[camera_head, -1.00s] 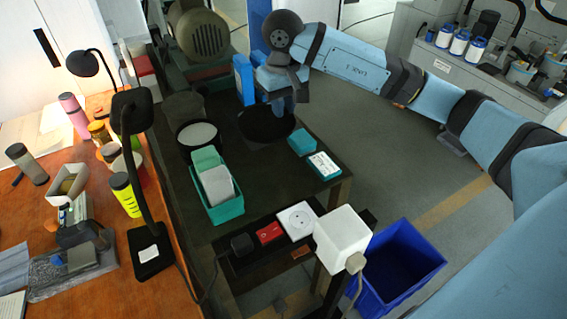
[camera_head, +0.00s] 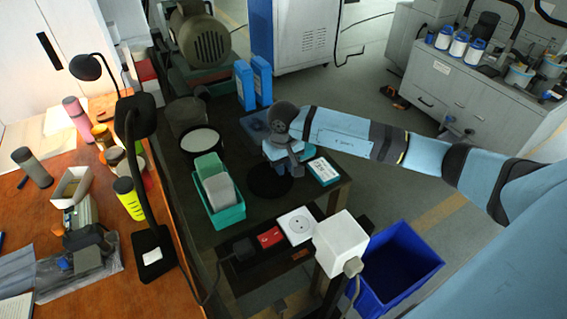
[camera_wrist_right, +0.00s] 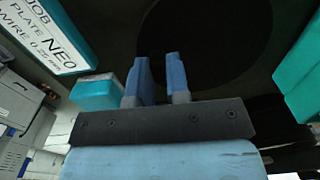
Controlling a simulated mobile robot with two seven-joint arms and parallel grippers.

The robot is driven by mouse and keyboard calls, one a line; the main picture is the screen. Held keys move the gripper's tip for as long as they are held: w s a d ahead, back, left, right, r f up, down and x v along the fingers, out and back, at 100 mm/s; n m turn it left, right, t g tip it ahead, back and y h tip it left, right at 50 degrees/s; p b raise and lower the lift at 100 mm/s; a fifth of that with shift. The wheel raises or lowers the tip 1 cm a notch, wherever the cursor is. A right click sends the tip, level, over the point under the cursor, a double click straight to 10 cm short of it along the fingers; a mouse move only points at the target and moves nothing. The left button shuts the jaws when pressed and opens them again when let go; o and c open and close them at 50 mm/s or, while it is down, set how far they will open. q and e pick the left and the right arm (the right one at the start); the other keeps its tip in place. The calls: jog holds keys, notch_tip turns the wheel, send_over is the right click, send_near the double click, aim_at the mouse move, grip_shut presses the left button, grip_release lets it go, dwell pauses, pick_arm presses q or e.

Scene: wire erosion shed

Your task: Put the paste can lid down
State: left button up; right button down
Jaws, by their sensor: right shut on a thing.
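The paste can lid (camera_head: 266,184) is a flat black disc over the front part of the dark table, right of the teal bin. My right gripper (camera_head: 285,170) is shut on its edge. In the wrist view the lid (camera_wrist_right: 210,40) lies beyond the two blue fingers of the gripper (camera_wrist_right: 158,75). I cannot tell whether the lid touches the table, as both are dark. The paste can (camera_head: 201,142), dark with a pale top, stands open farther back and to the left. My left gripper is out of view.
The teal bin (camera_head: 225,213) holds grey and green pieces. A labelled teal box (camera_head: 323,171) lies close right of the gripper; a smaller teal box (camera_wrist_right: 97,92) shows in the wrist view. Blue bottles (camera_head: 262,80) stand behind. A white cube (camera_head: 340,240) and socket (camera_head: 297,226) are in front.

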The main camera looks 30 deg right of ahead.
jog(key=shift+f+b, duration=0.15)
jog(key=shift+b, duration=0.15)
jog(key=c, duration=1.1)
grip_release()
jog(key=shift+r+p, duration=0.25)
jog(key=shift+p, duration=0.05)
notch_tip(320, 180, up, 12)
jog(key=b, duration=0.2)
jog(key=shift+b, duration=0.35)
